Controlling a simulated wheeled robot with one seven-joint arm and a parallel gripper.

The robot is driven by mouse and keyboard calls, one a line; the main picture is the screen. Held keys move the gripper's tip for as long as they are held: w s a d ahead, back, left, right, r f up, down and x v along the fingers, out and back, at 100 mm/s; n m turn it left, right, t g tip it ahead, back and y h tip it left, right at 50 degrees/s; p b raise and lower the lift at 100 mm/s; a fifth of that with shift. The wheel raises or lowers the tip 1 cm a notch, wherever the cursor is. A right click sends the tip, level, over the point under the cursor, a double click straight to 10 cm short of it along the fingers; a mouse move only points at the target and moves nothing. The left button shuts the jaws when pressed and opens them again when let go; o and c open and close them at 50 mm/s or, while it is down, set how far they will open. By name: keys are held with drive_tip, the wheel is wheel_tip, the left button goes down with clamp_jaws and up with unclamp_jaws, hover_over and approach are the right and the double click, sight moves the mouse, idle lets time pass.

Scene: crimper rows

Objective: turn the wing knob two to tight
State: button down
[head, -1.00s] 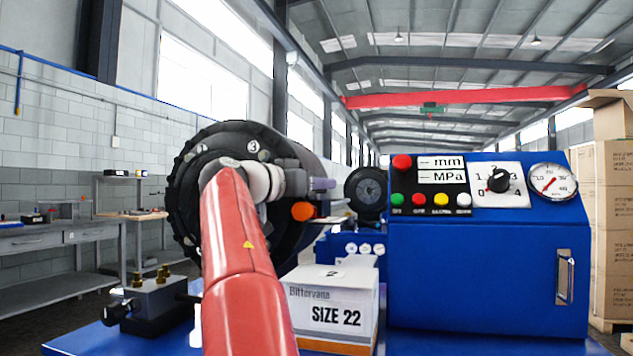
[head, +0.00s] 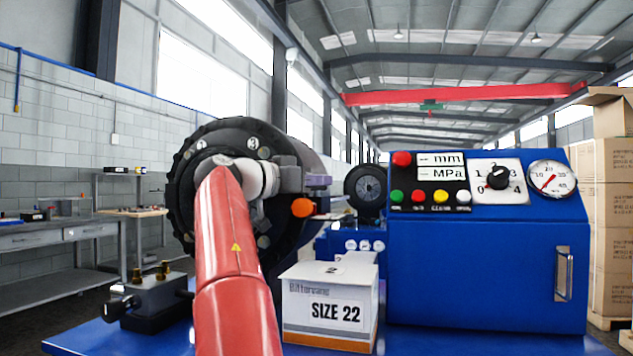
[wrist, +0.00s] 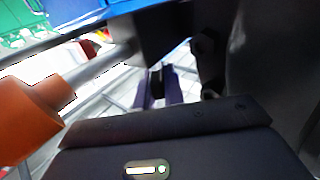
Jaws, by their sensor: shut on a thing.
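The black round crimper head (head: 182,205) stands left of centre in the head view, with numbered marks on its face. My red arm crosses in front of it and hides much of the face. My gripper (head: 322,184) points right, its purple fingers at the right side of the head. In the wrist view my gripper (wrist: 160,90) has its purple fingers closed around a small dark part (wrist: 157,80), apparently a wing knob. Its number cannot be read.
An orange-ended handle (head: 302,207) is close below my gripper; its orange end fills the left of the wrist view (wrist: 25,120). A white SIZE 22 box (head: 303,311) stands below. The blue control cabinet (head: 485,275) is at right, a black valve block (head: 150,302) at lower left.

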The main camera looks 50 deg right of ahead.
drive_tip(key=shift+g, duration=0.3)
drive_tip(key=c, duration=1.5)
unclamp_jaws()
drive_tip(key=shift+s+d+r+t, duration=0.1)
drive_tip(key=shift+t, duration=0.3)
